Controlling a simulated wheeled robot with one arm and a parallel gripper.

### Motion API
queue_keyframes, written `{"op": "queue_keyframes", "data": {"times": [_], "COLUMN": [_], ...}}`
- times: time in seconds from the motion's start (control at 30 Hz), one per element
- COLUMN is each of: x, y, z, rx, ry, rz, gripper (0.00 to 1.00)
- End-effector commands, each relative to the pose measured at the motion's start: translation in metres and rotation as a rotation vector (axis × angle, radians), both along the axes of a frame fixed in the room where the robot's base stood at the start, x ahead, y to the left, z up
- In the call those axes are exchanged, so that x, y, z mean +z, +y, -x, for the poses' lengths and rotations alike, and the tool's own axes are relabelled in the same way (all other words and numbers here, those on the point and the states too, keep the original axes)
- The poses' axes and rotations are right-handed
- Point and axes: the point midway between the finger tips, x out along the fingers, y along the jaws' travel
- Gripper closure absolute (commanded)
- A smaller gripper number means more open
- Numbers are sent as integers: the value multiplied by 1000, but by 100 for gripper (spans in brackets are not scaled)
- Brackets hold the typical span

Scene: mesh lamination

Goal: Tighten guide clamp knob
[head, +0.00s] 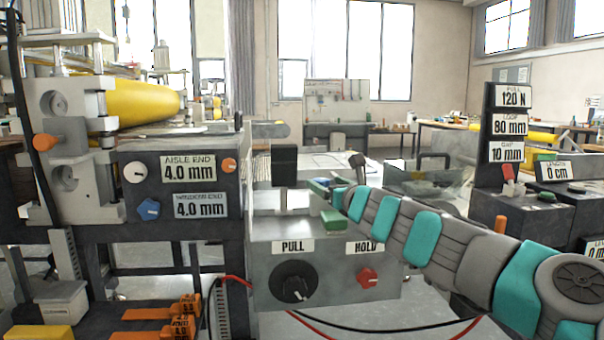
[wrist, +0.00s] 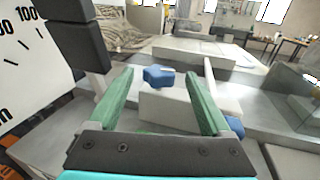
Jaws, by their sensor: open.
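A blue lobed knob (wrist: 158,77) sits on top of a pale grey block (wrist: 180,106) in the wrist view; it looks like the guide clamp knob. My gripper (wrist: 160,74) is open, its two green fingers pointing toward the knob. The knob appears between the fingertips in the picture; I cannot tell whether they are level with it. No contact shows. In the head view my gripper (head: 324,202) is above the grey box with the PULL and HOLD labels; the clamp knob cannot be made out there.
A dark block on a post (wrist: 78,45) and a white dial (wrist: 22,60) stand close at the left in the wrist view. Another blue part (wrist: 235,127) lies right of the right finger. The box (head: 330,262) carries a black knob (head: 293,283) and a red knob (head: 367,279).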

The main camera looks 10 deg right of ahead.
Motion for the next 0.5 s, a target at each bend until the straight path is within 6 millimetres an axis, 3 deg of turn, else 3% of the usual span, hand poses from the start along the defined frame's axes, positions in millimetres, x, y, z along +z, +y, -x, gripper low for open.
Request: {"op": "queue_keyframes", "data": {"times": [0.5], "x": [-1], "y": [16], "z": [-61], "rx": [-1], "ry": [3], "rz": [0], "gripper": [18]}}
